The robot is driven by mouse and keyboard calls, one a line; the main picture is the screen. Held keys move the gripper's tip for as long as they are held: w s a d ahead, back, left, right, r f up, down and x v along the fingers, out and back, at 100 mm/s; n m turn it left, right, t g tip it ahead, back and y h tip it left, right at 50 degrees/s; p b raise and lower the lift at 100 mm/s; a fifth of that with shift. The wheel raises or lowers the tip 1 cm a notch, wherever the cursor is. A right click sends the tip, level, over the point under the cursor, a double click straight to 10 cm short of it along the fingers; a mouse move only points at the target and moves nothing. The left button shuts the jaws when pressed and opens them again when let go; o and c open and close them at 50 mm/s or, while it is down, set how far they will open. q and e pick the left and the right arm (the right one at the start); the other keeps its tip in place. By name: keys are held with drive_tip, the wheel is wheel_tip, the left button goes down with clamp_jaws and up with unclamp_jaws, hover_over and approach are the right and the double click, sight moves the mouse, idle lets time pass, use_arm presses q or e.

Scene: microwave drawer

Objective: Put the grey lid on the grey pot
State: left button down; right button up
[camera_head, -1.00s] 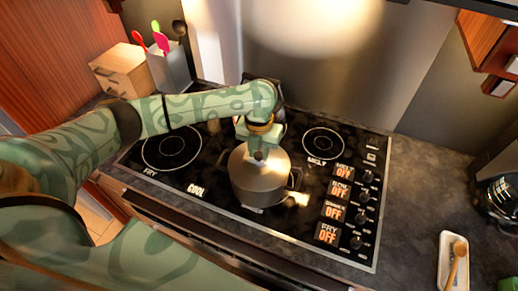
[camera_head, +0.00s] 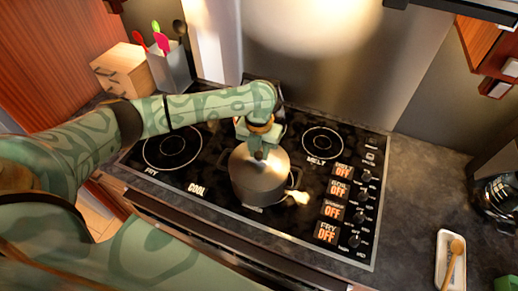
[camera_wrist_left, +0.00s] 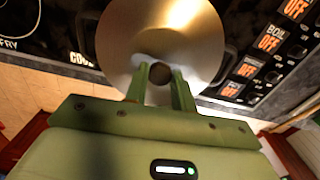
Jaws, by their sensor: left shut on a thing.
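The grey pot (camera_head: 260,190) stands on the middle of the black cooktop, with a handle at its right side. The grey lid (camera_head: 248,165) is over the pot's mouth and looks roughly level; whether it rests fully on the rim I cannot tell. In the left wrist view the lid (camera_wrist_left: 185,30) is a shiny disc that hides most of the pot. My left gripper (camera_head: 259,153) is above the lid, its two fingers closed on the lid's round dark knob (camera_wrist_left: 160,72). My right gripper is not in view.
The cooktop (camera_head: 210,175) has burner rings at left and right and control knobs on its right side. A utensil holder (camera_head: 170,70) and wooden block (camera_head: 122,68) stand at the back left. A white spoon rest (camera_head: 442,262) lies on the right counter.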

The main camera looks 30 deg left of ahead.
use_arm(q)
drive_tip(key=shift+p, duration=0.35)
idle(0.3)
drive_tip(key=shift+f+p, duration=0.5)
idle(1.1)
drive_tip(key=c, duration=0.6)
unclamp_jaws()
wheel_tip(320, 180, up, 7)
drive_tip(key=p, duration=0.8)
idle(0.7)
